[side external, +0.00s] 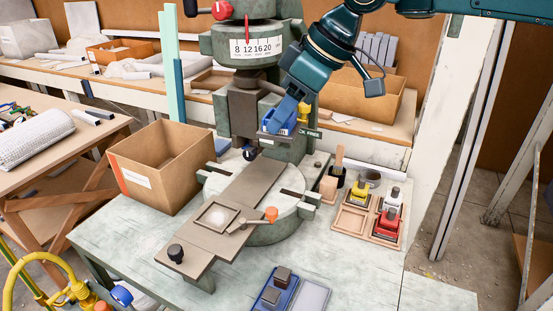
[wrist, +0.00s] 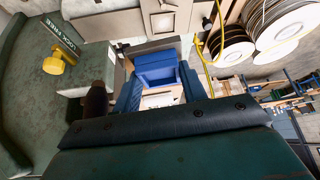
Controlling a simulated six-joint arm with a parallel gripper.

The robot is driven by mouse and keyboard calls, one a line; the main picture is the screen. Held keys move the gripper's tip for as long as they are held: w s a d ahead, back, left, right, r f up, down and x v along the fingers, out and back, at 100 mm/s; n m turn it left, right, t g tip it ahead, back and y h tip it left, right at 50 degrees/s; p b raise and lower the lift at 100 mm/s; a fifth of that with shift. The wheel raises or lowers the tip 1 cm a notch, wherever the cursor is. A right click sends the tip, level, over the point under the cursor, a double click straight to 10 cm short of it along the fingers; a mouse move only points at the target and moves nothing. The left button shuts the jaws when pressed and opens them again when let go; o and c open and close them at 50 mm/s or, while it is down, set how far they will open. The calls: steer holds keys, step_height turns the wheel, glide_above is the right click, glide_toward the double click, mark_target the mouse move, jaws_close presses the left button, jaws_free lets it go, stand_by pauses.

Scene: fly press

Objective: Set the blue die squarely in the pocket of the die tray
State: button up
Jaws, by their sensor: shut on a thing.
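The blue die (side external: 274,125) is between the fingers of my gripper (side external: 284,114), held up in front of the press column. It also shows in the wrist view (wrist: 160,72), between the two blue fingers. My gripper is shut on it, and the fingers hide part of its sides. The wooden die tray (side external: 366,236) lies on the bench at the right, below and to the right of my gripper. It holds a yellow die (side external: 360,191), a red die (side external: 387,220) and a whitish die (side external: 392,200). Its front-left pocket (side external: 351,219) looks empty.
The fly press (side external: 250,45) stands behind my gripper, with its bed plate (side external: 245,193) below. An open cardboard box (side external: 160,170) stands at the left. A wooden-handled tool (side external: 339,160) stands behind the tray. A blue case (side external: 295,295) lies at the front.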

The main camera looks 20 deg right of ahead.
steer(key=s+d+f+m+t+h, duration=0.15)
steer(key=d+f+m, duration=0.35)
steer(key=d+f, duration=0.85)
steer(key=s+d+f+m+t+h, duration=0.1)
steer(key=d+f+m+h, duration=0.3)
steer(key=d+f, duration=0.95)
steer(key=w+a+r+n+g+y, duration=0.1)
steer(key=w+a+r+n+y, duration=0.1)
steer(key=r, duration=0.4)
steer(key=w+a+r+n+g+y, duration=0.1)
steer(key=w+a+r+n+y, duration=0.1)
steer(key=w+r+n, duration=0.3)
steer(key=shift+w+r+y, duration=0.3)
steer(key=shift+r+y, duration=0.15)
steer(key=shift+r, duration=0.3)
steer(key=shift+a+f, duration=0.1)
step_height(320, 180, down, 16)
steer(key=shift+r, duration=0.2)
steer(key=shift+f, duration=2.15)
steer(key=shift+f, duration=0.15)
